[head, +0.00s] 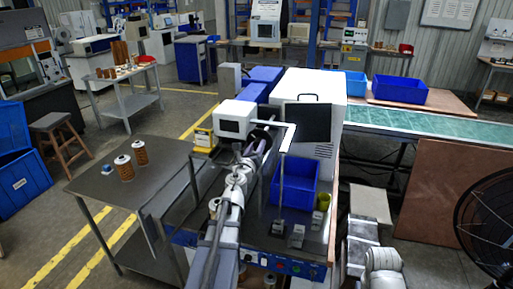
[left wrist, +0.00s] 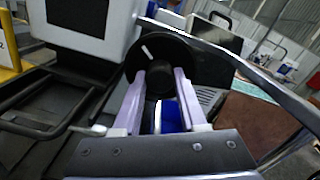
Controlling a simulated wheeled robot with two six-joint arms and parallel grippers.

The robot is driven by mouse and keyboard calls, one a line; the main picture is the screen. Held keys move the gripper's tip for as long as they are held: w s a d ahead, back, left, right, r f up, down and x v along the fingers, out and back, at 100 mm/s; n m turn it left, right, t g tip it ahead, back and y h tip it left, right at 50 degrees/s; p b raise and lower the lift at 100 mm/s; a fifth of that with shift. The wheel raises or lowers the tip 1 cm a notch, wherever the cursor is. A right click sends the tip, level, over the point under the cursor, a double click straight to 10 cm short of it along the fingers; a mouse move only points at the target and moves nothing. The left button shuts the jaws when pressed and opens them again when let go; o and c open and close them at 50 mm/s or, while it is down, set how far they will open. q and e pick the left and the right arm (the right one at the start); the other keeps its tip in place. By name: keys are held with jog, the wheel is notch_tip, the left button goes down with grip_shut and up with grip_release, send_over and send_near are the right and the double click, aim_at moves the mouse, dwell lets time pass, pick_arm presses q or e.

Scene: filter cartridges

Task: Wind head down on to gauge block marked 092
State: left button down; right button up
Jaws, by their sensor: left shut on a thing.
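The head is a white box (head: 236,119) with a dark screen; a white bar beside it carries a thin rod (head: 282,180) reaching down. The rod's lower end appears over or beside a small grey gauge block (head: 277,228); I cannot tell if they touch. Two more gauge blocks (head: 297,236) (head: 317,221) stand to its right; their markings are too small to read. My left gripper (head: 264,126) is at a dark handwheel (left wrist: 185,50) next to the head. In the left wrist view its lilac fingers (left wrist: 158,88) close on the wheel's dark knob (left wrist: 159,82). My right gripper is not visible.
A large white cabinet (head: 309,92) stands behind.

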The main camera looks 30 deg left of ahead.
pick_arm(q)
jog(key=m, duration=0.5)
jog(key=shift+m, duration=0.4)
dwell(0.4)
jog(key=shift+c, duration=2.2)
grip_release()
jog(key=shift+s, duration=0.1)
jog(key=v, duration=0.7)
jog(key=shift+s, duration=0.35)
